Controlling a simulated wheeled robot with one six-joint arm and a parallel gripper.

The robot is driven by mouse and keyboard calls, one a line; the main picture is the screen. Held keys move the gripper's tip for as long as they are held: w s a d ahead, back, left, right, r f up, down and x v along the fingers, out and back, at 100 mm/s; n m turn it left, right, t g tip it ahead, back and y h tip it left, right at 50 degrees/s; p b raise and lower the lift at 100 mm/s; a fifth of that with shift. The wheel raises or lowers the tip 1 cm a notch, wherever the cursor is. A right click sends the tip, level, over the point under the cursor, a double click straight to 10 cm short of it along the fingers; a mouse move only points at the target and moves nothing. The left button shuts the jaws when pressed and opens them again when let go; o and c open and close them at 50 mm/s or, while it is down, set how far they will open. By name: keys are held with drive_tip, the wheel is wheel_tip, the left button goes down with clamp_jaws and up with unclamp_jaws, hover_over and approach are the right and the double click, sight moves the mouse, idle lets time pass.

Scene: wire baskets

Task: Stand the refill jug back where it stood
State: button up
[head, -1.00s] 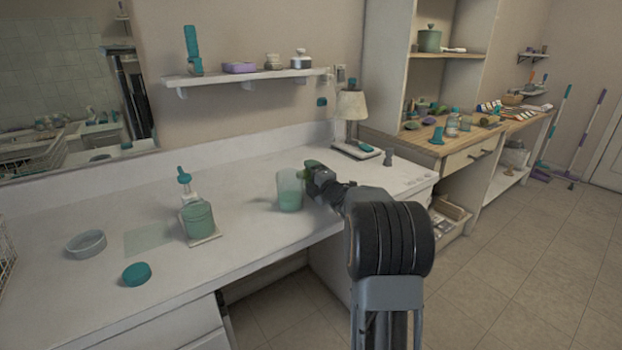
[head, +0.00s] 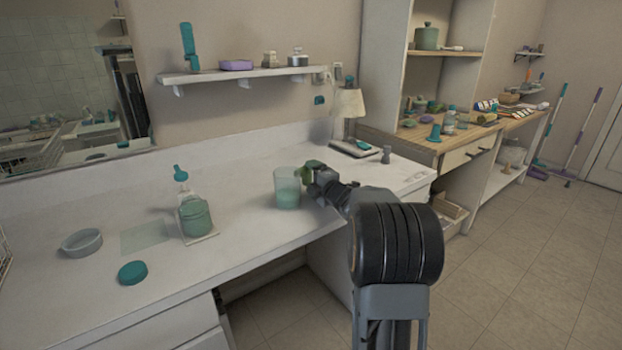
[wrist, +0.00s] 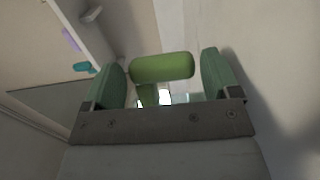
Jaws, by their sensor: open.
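The refill jug (head: 287,190) is a see-through pale green vessel. A pale green rectangle (head: 147,236) marks the counter further left. The jug's far side is hidden.
A grey ring-shaped dish (head: 82,243) and a teal disc (head: 133,272) lie further left. A lamp (head: 348,104) stands behind. The counter between jar and jug is clear.

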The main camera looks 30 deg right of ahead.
drive_tip(key=shift+s+d+b, duration=0.2)
drive_tip(key=shift+s+b, duration=0.35)
drive_tip(key=shift+s, duration=2.45)
drive_tip(key=shift+s, duration=0.1)
drive_tip(key=s+d+p, duration=0.1)
drive_tip(key=s+p, duration=0.1)
drive_tip(key=s, duration=1.2)
drive_tip(key=w+a+r+m+g+h+p, duration=0.1)
drive_tip(key=a+r+m+g+h+p, duration=0.15)
drive_tip(key=r+m+p, duration=0.3)
drive_tip(key=w+a+r+m+g+h+p, duration=0.2)
drive_tip(key=r+m+h+p, duration=0.2)
drive_tip(key=r+m+p, duration=0.15)
drive_tip(key=s+a+r+m+g+y+p, duration=0.1)
drive_tip(key=s+a+m+g+p, duration=0.3)
drive_tip(key=a, duration=0.5)
drive_tip(key=s+a+r+m+g+y+p, duration=0.2)
drive_tip(key=s+a+m+g+y+p, duration=0.1)
drive_tip(key=s+a+g+p, duration=0.3)
drive_tip(key=s+a+y+p, duration=0.1)
drive_tip(key=s+a+p, duration=0.1)
drive_tip(key=s+a, duration=0.1)
drive_tip(key=shift+s+m, duration=0.3)
drive_tip(key=shift+m, duration=0.1)
